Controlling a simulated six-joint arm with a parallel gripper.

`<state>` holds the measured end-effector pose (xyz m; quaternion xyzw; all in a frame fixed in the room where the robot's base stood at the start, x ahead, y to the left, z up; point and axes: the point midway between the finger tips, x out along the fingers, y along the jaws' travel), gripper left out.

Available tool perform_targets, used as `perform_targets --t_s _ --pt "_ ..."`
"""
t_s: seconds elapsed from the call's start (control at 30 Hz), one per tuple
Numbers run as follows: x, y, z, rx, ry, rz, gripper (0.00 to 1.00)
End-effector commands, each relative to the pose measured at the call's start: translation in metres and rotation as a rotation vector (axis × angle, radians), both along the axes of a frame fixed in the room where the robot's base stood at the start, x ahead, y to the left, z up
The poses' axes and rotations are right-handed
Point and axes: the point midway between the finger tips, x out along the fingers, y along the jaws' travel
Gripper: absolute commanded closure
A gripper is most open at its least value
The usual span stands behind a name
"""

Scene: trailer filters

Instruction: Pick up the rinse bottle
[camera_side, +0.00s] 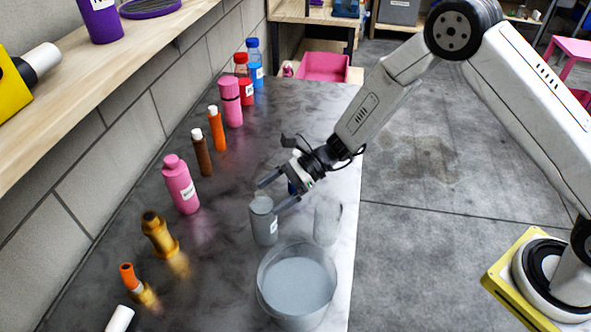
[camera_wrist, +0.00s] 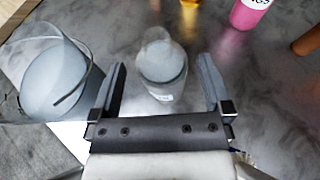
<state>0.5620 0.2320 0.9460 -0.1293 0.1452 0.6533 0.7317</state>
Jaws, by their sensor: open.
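A grey bottle (camera_side: 263,222) with a white label stands upright on the dark counter; its label is too small to read, but it fits as the rinse bottle. My gripper (camera_side: 277,192) is open, with its fingers at the top of this bottle in the side view. In the wrist view the pale, translucent bottle (camera_wrist: 162,68) lies in the gap between the two spread fingers, with free space on both sides. I see no contact and nothing is held.
A clear tub of greyish liquid (camera_side: 297,285) stands close in front, and a clear vessel (camera_side: 327,222) stands to the right near the counter edge. A pink bottle (camera_side: 181,184), a brass fitting (camera_side: 159,235) and several other bottles line the wall side. A wooden shelf (camera_side: 105,75) overhangs the left.

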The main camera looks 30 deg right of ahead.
Motion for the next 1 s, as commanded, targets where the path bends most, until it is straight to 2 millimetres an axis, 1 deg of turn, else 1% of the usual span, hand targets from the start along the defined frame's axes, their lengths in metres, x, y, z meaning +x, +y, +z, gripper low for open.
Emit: perform_targets --t_s 0.2,0.3,0.63,0.77,1.0 --pt "-0.001 0.0 -0.019 -0.001 0.002 0.0 0.0" --pt "0.0 0.0 -0.026 -0.001 0.0 0.0 0.0" --pt "0.0 0.0 -0.03 -0.001 -0.001 0.0 0.0" --pt "0.0 0.0 -0.036 -0.001 0.001 0.001 0.0" --pt "-0.001 0.0 -0.059 -0.002 0.002 0.001 0.0"
